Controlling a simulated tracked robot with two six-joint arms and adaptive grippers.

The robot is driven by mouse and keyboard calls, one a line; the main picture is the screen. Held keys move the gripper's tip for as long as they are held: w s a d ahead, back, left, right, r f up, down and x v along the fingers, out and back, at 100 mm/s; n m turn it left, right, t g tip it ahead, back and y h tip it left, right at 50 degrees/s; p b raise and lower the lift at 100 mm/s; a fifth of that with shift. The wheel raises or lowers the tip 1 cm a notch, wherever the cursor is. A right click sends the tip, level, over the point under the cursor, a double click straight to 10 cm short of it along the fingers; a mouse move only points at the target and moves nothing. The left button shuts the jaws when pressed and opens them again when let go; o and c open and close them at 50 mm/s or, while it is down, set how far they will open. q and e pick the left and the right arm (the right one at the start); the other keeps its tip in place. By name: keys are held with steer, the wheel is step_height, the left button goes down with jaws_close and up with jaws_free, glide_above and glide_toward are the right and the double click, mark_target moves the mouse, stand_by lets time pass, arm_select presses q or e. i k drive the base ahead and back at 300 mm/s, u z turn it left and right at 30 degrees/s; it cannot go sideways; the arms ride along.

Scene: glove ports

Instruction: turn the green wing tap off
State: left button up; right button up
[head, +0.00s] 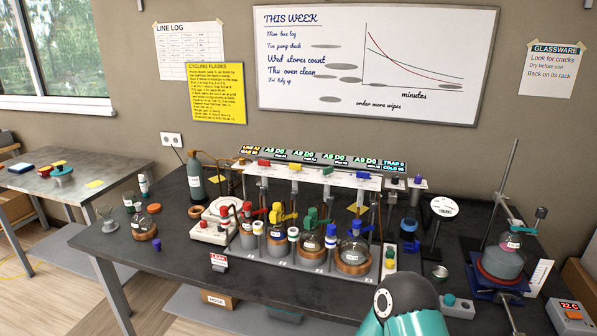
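A small green tap handle (327,171) sits on top of the white rail (312,178) at the back of the bench, between a yellow handle (295,167) and a blue handle (362,174). It is too small to tell which way its wings point. Another green fitting (311,218) stands lower down, on the neck of a flask (311,242) in the grey rack. Neither of my grippers can be made out. A teal and dark link of my arm comes in at the bottom right, in front of the bench edge.
Several flasks with coloured tops stand close together in the rack (285,262) below the rail. A white dial (445,207) and a heater stand with a flask (504,262) are to the right. A "LEAK" sign (219,261) stands front left.

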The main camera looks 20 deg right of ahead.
mark_target(326, 170)
steer(key=u, duration=0.65)
steer(key=k, duration=1.35)
steer(key=z, duration=0.9)
steer(key=i, duration=1)
steer(key=u, duration=0.05)
